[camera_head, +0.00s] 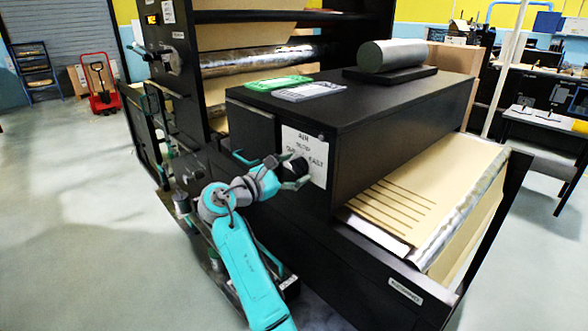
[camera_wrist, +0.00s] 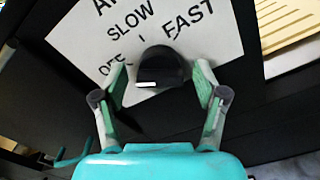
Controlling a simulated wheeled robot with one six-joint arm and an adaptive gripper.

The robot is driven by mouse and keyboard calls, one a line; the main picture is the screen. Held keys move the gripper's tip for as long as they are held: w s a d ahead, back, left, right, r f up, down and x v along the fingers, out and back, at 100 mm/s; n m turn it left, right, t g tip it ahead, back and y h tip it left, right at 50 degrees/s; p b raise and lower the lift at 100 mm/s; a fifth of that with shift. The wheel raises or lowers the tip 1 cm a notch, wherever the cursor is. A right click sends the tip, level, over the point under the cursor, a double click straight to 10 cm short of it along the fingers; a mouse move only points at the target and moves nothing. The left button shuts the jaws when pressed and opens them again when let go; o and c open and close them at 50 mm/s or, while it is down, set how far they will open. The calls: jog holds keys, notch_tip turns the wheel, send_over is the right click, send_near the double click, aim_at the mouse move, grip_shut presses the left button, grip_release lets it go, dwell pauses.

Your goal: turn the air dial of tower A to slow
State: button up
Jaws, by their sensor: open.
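The air dial (camera_wrist: 165,66) is a black knob on a white label plate (camera_wrist: 225,40) that reads AIR, OFF, SLOW and FAST. Its white mark is at the knob's lower left in the wrist view, on the side nearest OFF. My gripper (camera_wrist: 161,82) is open, with one finger on each side of the dial. I cannot tell whether either finger touches it. In the head view my gripper (camera_head: 291,172) is at the plate (camera_head: 316,150) on the end of the black housing, and it partly hides the dial (camera_head: 298,166).
The black housing (camera_head: 375,110) carries green and grey cards (camera_head: 310,91) and a grey cylinder (camera_head: 392,55) on top. A kraft sheet (camera_head: 415,190) lies to its right. Open floor (camera_head: 80,230) lies at the left.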

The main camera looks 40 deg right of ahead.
jog(key=shift+d, duration=0.15)
jog(key=c, duration=1.1)
jog(key=shift+c, duration=0.2)
jog(key=shift+m, duration=0.3)
jog(key=m, duration=1.1)
